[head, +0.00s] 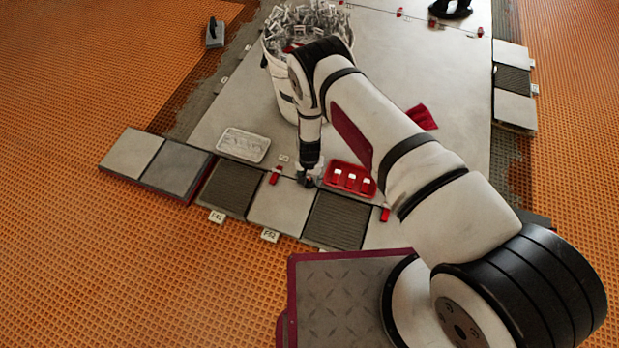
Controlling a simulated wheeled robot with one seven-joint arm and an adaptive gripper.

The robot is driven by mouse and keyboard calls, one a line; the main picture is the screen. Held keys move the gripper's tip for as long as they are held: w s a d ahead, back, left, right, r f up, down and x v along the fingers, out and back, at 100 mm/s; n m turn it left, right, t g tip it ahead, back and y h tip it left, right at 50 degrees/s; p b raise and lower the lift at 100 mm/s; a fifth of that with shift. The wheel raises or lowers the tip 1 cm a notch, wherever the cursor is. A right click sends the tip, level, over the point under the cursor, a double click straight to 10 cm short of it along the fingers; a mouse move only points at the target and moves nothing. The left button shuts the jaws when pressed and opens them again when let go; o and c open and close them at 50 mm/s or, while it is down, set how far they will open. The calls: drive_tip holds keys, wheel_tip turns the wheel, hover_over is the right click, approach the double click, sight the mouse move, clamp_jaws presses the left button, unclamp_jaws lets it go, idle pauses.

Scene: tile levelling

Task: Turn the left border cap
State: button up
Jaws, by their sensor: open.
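A small red cap (273,176) stands on the joint at the front border of the pale tiles, left of my gripper. Another red cap (385,213) stands on the same border farther right. My gripper (307,181) points down close above the border between these two caps, right of the left one and apart from it. It is open, and I see nothing held in it. Its fingertips are small and dark here, and a cap directly under them cannot be made out.
A clear tray (244,145) lies to the left. A white bucket (283,88) full of clips stands behind. A red cloth (421,118) lies right of my arm. Orange matting surrounds the tiles.

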wheel_tip(320, 180, up, 12)
idle(0.6)
idle(0.4)
